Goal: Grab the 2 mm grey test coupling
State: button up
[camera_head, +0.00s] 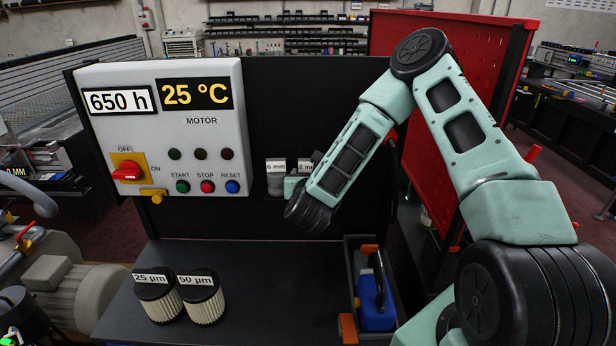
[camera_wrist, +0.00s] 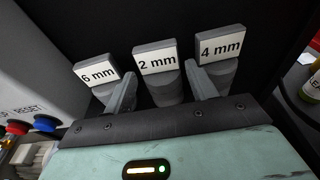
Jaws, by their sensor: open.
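The grey 2 mm test coupling (camera_wrist: 163,88) stands upright in the wrist view, with its white "2 mm" label (camera_wrist: 157,60) on top. It is the middle one of three couplings in a row. My gripper (camera_wrist: 158,88) is open, with one finger on each side of the 2 mm coupling; whether either finger touches it I cannot tell. In the head view only part of its label (camera_head: 305,165) shows, and my arm hides the rest. The 6 mm coupling (camera_wrist: 103,91) is left of my left finger and the 4 mm coupling (camera_wrist: 222,72) is behind my right finger.
The motor panel (camera_head: 165,130) stands left of the couplings, with its buttons close by. Two labelled filters (camera_head: 180,298) stand on the dark bench below. A crate with a blue container (camera_head: 375,300) is at the bench's right. The bench middle is clear.

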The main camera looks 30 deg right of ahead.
aim_at(308, 168)
jog(key=p+x, duration=0.3)
jog(key=x, duration=0.1)
jog(key=shift+w+r, duration=0.15)
jog(key=shift+r, duration=0.1)
jog(key=shift+w+d+f, duration=0.15)
jog(key=shift+w+f, duration=0.05)
jog(key=c, duration=0.8)
jog(key=shift+r, duration=0.1)
